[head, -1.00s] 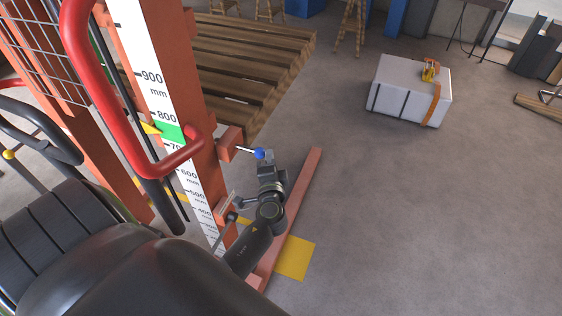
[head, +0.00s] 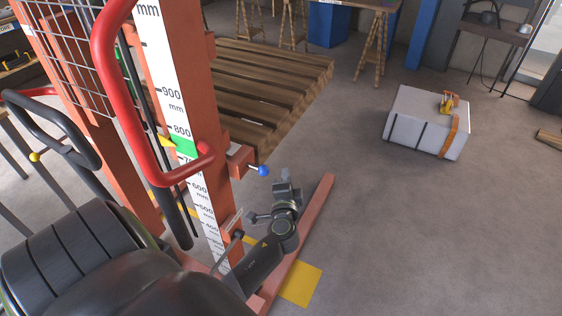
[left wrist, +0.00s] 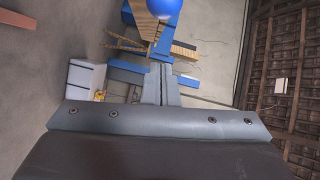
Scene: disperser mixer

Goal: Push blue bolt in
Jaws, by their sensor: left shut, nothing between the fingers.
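The blue bolt (head: 264,170) is a blue ball knob on a short metal rod. The rod sticks out to the right from an orange bracket (head: 240,161) on the mast, with a length of bare rod showing. My left gripper (head: 286,174) is shut and empty, just right of the knob, with a small gap between them in the head view. In the left wrist view the blue knob (left wrist: 163,7) shows at the top edge, beyond the closed fingertips (left wrist: 161,66). My right gripper is not in view.
The orange mast carries a white height scale (head: 171,110) and a red handle (head: 108,100) on its left. A wooden pallet (head: 255,85) lies behind. An orange leg (head: 318,205) runs along the floor. A white box (head: 425,120) stands farther right; the floor between is clear.

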